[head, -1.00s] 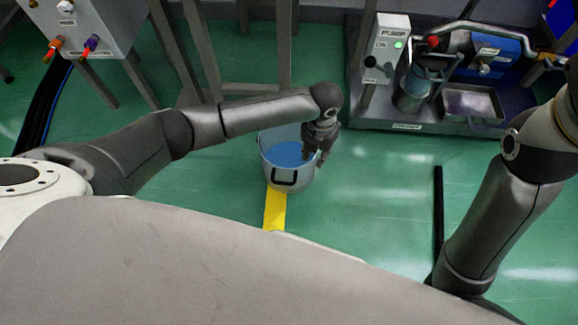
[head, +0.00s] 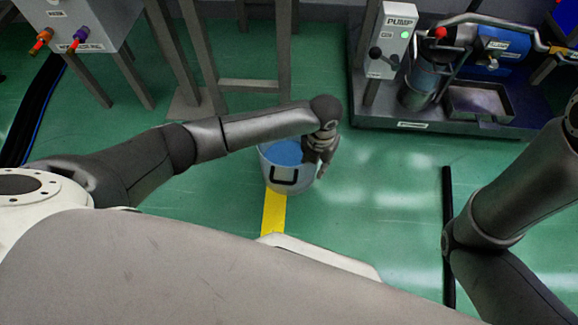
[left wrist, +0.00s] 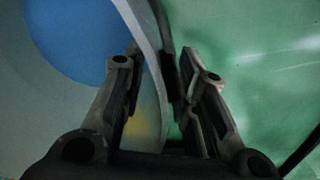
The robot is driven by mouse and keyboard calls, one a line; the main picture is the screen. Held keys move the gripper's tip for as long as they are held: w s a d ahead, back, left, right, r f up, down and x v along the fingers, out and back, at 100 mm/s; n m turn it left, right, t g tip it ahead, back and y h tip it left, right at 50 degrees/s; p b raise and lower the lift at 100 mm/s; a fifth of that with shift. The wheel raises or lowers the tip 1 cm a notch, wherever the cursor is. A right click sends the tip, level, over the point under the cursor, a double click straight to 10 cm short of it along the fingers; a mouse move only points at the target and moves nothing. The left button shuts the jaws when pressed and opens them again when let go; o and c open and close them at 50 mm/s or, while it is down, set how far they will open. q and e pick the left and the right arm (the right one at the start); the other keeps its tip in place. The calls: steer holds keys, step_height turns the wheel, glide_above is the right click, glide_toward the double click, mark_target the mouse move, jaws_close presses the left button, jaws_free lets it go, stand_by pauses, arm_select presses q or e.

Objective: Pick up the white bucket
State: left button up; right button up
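The white bucket (head: 288,179), pale grey-white with blue contents and a dark handle on its near side, stands upright on the green floor. My left gripper (head: 320,160) points down at the bucket's right rim. In the left wrist view, the bucket's rim (left wrist: 148,35) runs between the two fingers of the left gripper (left wrist: 161,65). One finger is inside the bucket and the other outside. The fingers look apart, with gaps beside the wall. My right arm comes in at the right of the head view; its gripper is out of view.
A yellow floor stripe (head: 273,212) runs beneath the bucket. A pump unit (head: 425,120) with a labelled control box (head: 390,40) stands at the back right. Grey stand legs (head: 200,60) rise behind the bucket. A black strip (head: 448,200) lies to the right. Floor right of the bucket is clear.

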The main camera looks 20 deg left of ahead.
arm_select(q)
jaws_close()
stand_by(0.6)
